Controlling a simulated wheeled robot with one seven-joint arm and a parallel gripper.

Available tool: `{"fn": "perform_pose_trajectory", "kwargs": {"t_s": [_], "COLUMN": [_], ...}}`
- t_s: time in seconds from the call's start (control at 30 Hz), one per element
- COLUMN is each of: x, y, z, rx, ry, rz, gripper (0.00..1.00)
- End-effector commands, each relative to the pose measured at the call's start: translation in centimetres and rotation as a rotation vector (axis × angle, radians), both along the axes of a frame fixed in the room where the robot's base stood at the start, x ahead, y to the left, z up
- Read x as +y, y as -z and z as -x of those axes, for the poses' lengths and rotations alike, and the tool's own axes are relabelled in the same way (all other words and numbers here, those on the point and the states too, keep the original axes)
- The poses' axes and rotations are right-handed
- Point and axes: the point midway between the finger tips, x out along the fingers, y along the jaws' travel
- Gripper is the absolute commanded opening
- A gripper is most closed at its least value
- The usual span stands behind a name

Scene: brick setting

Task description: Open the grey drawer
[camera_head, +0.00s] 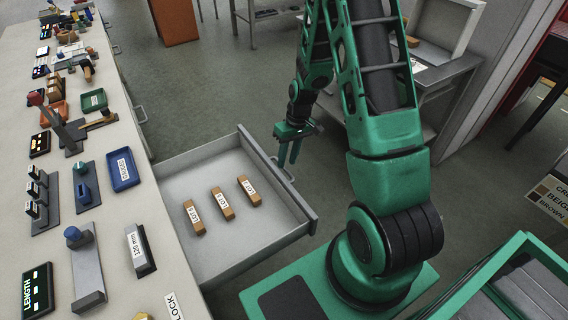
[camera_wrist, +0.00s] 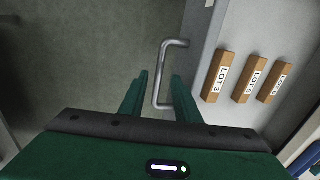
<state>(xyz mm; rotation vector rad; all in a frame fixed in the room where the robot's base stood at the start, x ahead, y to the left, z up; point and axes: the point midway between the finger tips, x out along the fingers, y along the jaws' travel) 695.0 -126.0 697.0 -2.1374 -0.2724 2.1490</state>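The grey drawer (camera_head: 225,250) is pulled well out from the workbench. It holds three brown bricks (camera_head: 222,204), labelled with LOT tags, which also show in the wrist view (camera_wrist: 248,80). The drawer's metal bar handle (camera_wrist: 160,80) is on its front face. My gripper (camera_head: 290,150) is at the outer side of the drawer front, pointing down near the handle. In the wrist view my gripper (camera_wrist: 160,85) is open, its green fingers on either side of the handle bar, with gaps visible. Whether a finger touches the handle is unclear.
The workbench top (camera_head: 120,275) on the left carries a blue tray (camera_head: 123,169), a green tray (camera_head: 94,100), levers and displays. Another handle (camera_head: 140,114) is on the bench front beyond the drawer. A side table (camera_head: 440,85) stands behind my arm. Floor beyond the drawer is clear.

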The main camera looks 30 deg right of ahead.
Motion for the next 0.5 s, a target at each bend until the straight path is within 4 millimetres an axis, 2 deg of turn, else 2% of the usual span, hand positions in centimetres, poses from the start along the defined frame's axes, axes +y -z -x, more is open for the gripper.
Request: {"fn": "perform_pose_trajectory", "kwargs": {"t_s": [0.3,0.5], "x": [-1.2,-1.6], "y": [-5.6,-7.7], "z": [-0.2,-0.2], "rx": [-0.004,-0.003], "ry": [0.001,0.001], "rz": [0.001,0.001], "gripper": [0.29,0.29]}}
